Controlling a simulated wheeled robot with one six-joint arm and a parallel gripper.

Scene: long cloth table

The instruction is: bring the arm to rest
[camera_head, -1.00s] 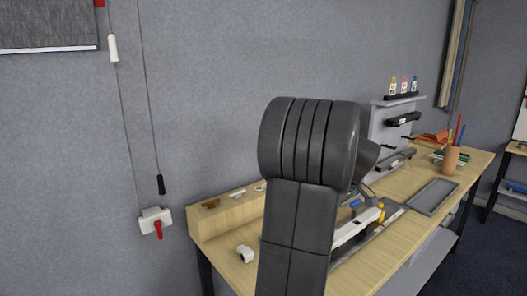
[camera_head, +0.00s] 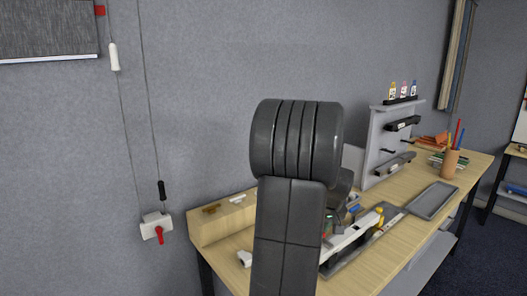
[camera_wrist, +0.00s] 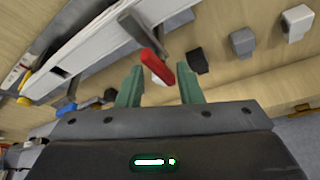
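My arm stands in front of the table in the head view, its dark links covering part of the tabletop. My gripper (camera_wrist: 160,88) shows in the wrist view with its two green fingers apart and nothing held between them. A red-handled part (camera_wrist: 157,66) of the white device on the table appears beyond and between the fingertips; I cannot tell how far apart they are in depth. In the head view the gripper is mostly hidden behind my arm.
The wooden table (camera_head: 388,259) carries a white bar-like device (camera_head: 352,232), a grey tray (camera_head: 433,200), a pen cup (camera_head: 450,163) and a grey upright panel (camera_head: 378,140). A wall box with a red lever (camera_head: 157,230) and hanging cords are at left. Wall space above is free.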

